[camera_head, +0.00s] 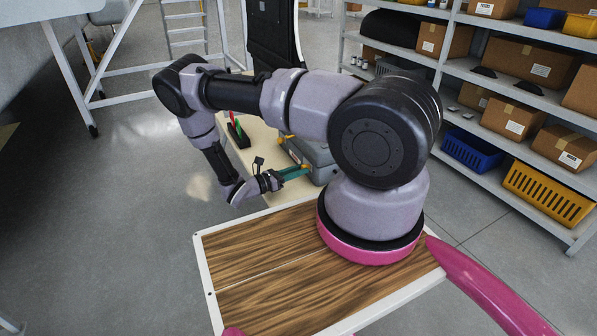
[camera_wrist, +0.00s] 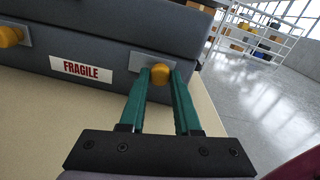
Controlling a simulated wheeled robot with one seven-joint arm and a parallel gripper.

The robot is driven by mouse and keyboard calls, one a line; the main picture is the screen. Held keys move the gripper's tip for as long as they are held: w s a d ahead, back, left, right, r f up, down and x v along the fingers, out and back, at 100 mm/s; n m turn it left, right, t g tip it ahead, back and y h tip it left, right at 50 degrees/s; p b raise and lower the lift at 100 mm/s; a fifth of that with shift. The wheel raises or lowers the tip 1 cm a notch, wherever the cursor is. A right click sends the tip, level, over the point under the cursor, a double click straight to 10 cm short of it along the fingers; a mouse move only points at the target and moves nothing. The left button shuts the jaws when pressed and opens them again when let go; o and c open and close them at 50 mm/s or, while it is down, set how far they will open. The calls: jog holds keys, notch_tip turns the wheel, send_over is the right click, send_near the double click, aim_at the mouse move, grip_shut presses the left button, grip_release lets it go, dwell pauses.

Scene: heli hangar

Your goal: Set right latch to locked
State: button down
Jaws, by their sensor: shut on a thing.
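A grey case (camera_head: 318,156) stands on a cream table, partly hidden behind my arm; its front fills the upper left of the wrist view (camera_wrist: 100,38). A yellow latch knob (camera_wrist: 161,73) on a light metal plate (camera_wrist: 150,62) is at the right of the case front. A second yellow knob (camera_wrist: 10,36) is at the far left. My gripper (camera_wrist: 160,78), with green fingers, is shut on the right knob, one finger on each side of it. In the head view my gripper (camera_head: 304,168) reaches the case front. Whether the latch is locked I cannot tell.
A red and white FRAGILE label (camera_wrist: 81,70) is on the case between the knobs. The cream table (camera_head: 250,152) also bears a black holder with red and green items (camera_head: 238,133). Shelves with boxes and bins (camera_head: 520,110) stand at the right. Open floor lies left.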

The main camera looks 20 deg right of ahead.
aim_at(305, 161)
jog(key=shift+w+a, duration=0.15)
jog(key=shift+w, duration=1.55)
jog(key=c, duration=0.6)
grip_release()
jog(key=a, duration=0.7)
jog(key=s+a, duration=0.1)
jog(key=a, duration=0.2)
jog(key=shift+a, duration=0.35)
